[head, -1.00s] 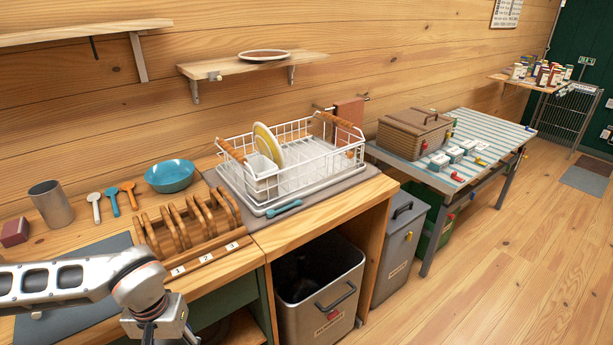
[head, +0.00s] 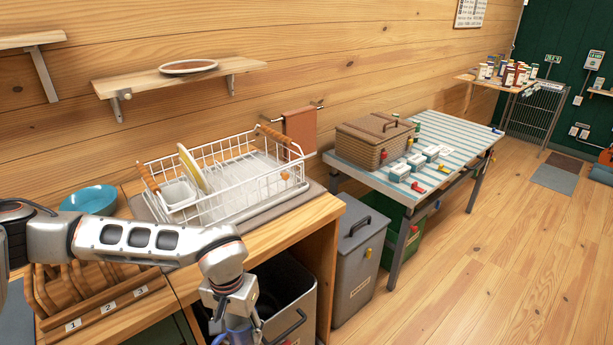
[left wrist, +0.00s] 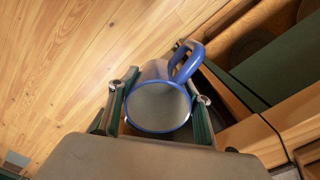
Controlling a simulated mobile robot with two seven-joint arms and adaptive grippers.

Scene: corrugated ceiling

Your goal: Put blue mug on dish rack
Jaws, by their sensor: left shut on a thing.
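In the left wrist view the blue mug (left wrist: 158,107), blue-rimmed with a pale inside and a blue handle, sits between the two fingers of my left gripper (left wrist: 160,100), which is shut on it. In the head view the left gripper (head: 236,318) is low in front of the counter, with a bit of the blue mug (head: 232,336) at the bottom edge. The white wire dish rack (head: 262,183) stands on the counter, above and behind the gripper. It holds a yellow-rimmed plate (head: 194,169) and a small white bin (head: 178,192). My right gripper is not in view.
A grey bin (head: 290,290) stands under the counter, close to the gripper. A wooden slotted holder (head: 100,303) and a teal bowl (head: 90,199) are left of the rack. A striped table (head: 450,147) with a wicker basket (head: 372,141) stands to the right.

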